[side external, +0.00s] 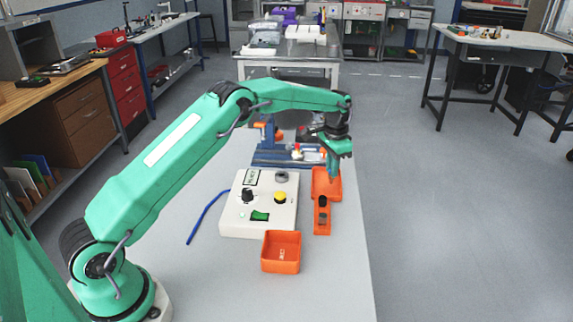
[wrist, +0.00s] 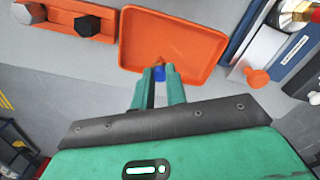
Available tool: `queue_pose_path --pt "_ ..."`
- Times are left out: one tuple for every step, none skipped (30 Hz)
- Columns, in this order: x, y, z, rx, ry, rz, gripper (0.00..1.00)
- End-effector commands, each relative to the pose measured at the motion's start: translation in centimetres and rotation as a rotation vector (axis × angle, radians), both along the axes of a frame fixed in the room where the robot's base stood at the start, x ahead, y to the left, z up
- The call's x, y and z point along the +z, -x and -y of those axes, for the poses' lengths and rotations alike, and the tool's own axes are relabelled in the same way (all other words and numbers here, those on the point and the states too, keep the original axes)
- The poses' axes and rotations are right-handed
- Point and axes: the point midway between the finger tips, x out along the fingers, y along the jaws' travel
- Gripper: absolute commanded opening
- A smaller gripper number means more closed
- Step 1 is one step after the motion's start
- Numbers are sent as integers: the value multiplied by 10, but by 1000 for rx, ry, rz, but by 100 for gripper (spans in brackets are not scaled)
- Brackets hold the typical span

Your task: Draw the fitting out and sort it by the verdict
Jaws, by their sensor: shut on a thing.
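My gripper (side external: 333,172) points down at the orange tray (side external: 333,193) at the far right of the bench. In the wrist view its fingers (wrist: 160,75) are shut on a small blue part (wrist: 159,74), probably the fitting; the fingers hide most of it. The part is over the near edge of the tray (wrist: 205,55) in that view; its height above the tray is unclear. A white control box (side external: 235,222) carries a small display (side external: 252,177), whose reading is too small to tell. A second orange bin (side external: 281,263) stands in front and looks empty.
A narrow orange holder (side external: 322,229) with dark hexagonal parts stands just in front of the tray; a black one (wrist: 87,26) shows in the wrist view. A blue fixture (side external: 285,157) stands behind the box. The bench's front right is clear.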

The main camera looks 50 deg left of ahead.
Motion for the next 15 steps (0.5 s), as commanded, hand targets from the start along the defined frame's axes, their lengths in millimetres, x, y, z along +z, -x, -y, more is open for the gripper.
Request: queue_pose_path --pt "-5 0 0 0 0 -2 0" --pt "-7 0 0 0 0 -2 0" --pt "-9 0 0 0 0 -1 0" --pt "-10 0 0 0 0 0 0" --pt "-12 0 0 0 0 0 0" --pt "-13 0 0 0 0 0 0" --pt "-14 0 0 0 0 0 0" --pt "-15 0 0 0 0 0 0" --pt "-15 0 0 0 0 0 0" --pt "-16 0 0 0 0 1 0" --pt "-16 0 0 0 0 1 0" --pt "-16 0 0 0 0 1 0" --pt "-16 0 0 0 0 1 0" --pt "-16 0 0 0 0 1 0" --pt "-16 0 0 0 0 1 0"
